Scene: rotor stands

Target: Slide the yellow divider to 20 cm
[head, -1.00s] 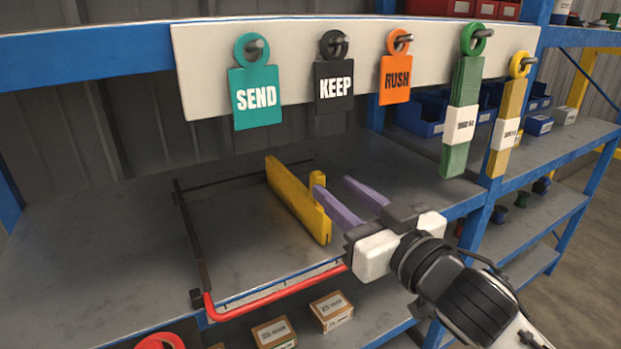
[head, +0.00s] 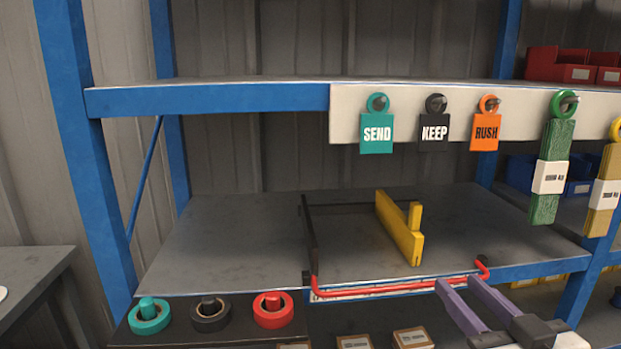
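The yellow divider (head: 397,229) stands upright on the shelf, running front to back, with a short tab (head: 415,215) on its right side. A dark rail (head: 309,240) lies to its left, with clear shelf between them. A red bar (head: 390,288) runs along the shelf's front edge, with a pale strip just below it whose marks are too small to read. My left gripper is not in view.
SEND (head: 377,134), KEEP (head: 434,133) and RUSH (head: 486,132) tags hang from a white board above, with green (head: 550,205) and yellow strips to their right. Teal, black and red rings (head: 273,310) sit lower front left. The shelf's left part is clear.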

